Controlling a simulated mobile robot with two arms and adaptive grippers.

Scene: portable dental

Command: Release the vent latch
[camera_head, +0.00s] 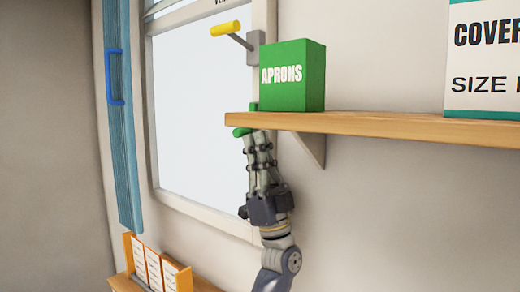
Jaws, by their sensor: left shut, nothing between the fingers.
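The vent latch has a yellow handle (225,28) on a grey lever, fixed to a grey bracket (255,48) on the right side of the window frame. The handle points left and slightly up. My left gripper (255,138) points upward at the left end of the wooden shelf (370,124), well below the latch and apart from it. Its fingers are shut with nothing held. Small green parts show at the fingertips and shelf end; I cannot tell what they belong to. My right gripper is not in view.
A green APRONS box (293,78) stands on the shelf's left end, close below and right of the latch. A white box (485,60) stands farther right. A blue blind (122,130) hangs left of the window (200,110). A wooden rack (155,265) holds cards below.

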